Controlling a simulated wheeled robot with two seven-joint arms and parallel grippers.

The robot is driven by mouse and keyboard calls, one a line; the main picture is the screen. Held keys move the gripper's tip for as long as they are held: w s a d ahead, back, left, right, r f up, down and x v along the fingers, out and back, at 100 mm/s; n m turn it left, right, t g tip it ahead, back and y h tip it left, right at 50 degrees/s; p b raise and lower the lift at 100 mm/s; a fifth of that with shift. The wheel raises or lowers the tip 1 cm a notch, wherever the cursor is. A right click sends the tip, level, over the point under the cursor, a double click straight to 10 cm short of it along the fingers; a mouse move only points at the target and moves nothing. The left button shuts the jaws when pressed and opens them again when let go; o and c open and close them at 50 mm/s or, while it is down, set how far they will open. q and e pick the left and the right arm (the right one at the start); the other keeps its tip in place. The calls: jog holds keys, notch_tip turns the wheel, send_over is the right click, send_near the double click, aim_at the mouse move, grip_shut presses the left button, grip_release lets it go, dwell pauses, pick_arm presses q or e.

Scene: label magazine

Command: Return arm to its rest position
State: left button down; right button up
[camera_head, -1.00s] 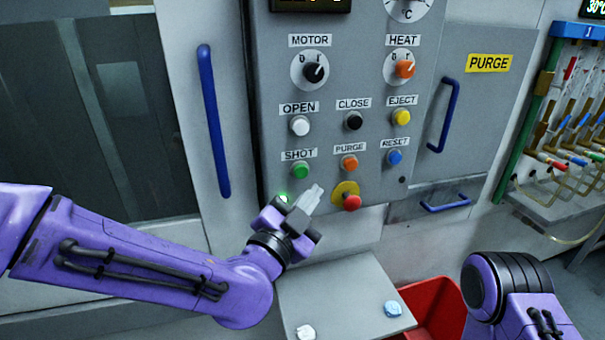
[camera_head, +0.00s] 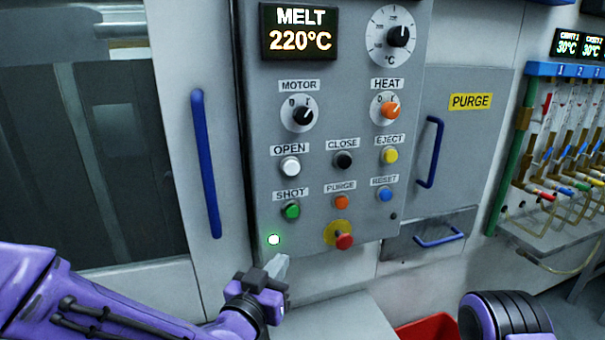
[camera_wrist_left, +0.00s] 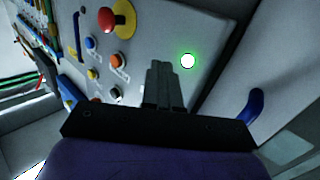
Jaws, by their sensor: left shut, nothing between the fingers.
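My left gripper (camera_head: 279,268) is shut and empty, its fingers together just below the lower left corner of the grey control panel (camera_head: 330,100). In the left wrist view, the closed fingers (camera_wrist_left: 163,75) point at the panel beside a lit green-white lamp (camera_wrist_left: 187,61). That lamp also shows in the head view (camera_head: 274,240). My right arm (camera_head: 505,315) shows only in part at the bottom right, and its gripper is out of view.
A blue door handle (camera_head: 206,163) stands left. A grey shelf (camera_head: 335,318) and red bin (camera_head: 430,328) lie below. Hoses hang at right.

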pick_arm(q)
jog(key=s+a+f+n+g+y, duration=0.25)
jog(key=a+f, duration=0.25)
jog(key=f, duration=0.4)
jog(key=s+a+f+n+g+y, duration=0.25)
jog(key=a+f+n, duration=0.2)
jog(key=f, duration=0.45)
jog(key=s+a+f+n+g+y, duration=0.15)
jog(key=s+a+f, duration=0.3)
jog(key=f, duration=0.45)
jog(key=s+a+f+g+y, duration=0.1)
jog(key=s+a+f+g, duration=0.1)
jog(key=s, duration=0.5)
jog(key=s+a+f+n+g+y, duration=0.1)
jog(key=s+a+f+g, duration=0.1)
jog(key=s+a+f, duration=0.3)
jog(key=s+a+f+g+y, duration=0.1)
jog(key=s+a+f+g, duration=0.2)
jog(key=s+f, duration=0.3)
jog(key=s+a, duration=0.1)
jog(key=s, duration=0.2)
jog(key=shift+f, duration=0.4)
